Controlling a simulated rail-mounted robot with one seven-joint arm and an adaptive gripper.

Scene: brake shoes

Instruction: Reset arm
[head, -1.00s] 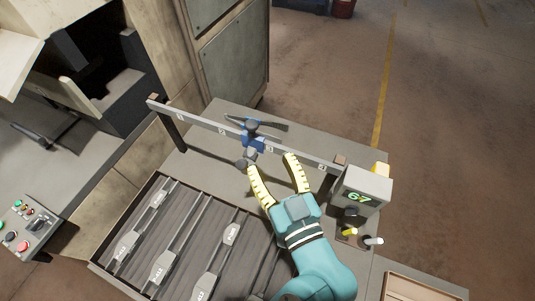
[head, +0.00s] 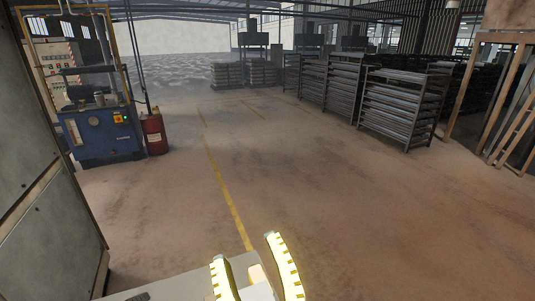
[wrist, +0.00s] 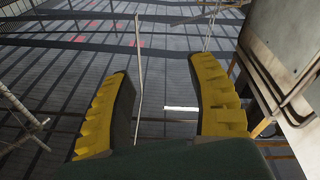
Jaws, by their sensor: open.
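My gripper (head: 246,250) shows at the bottom of the head view. Its two yellow ribbed fingers point up and stand apart. The wrist view shows the same gripper (wrist: 163,66) open, with nothing between the fingers. The rest of my arm is below the frame in the head view. Part of the grey bench top (head: 180,285) shows beneath and left of the fingers.
A grey metal cabinet (head: 40,190) stands at the left. Further off are a blue machine (head: 105,135) and a red barrel (head: 154,134). Metal racks (head: 400,105) stand at the back right. The floor (head: 340,210) beyond the bench is clear.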

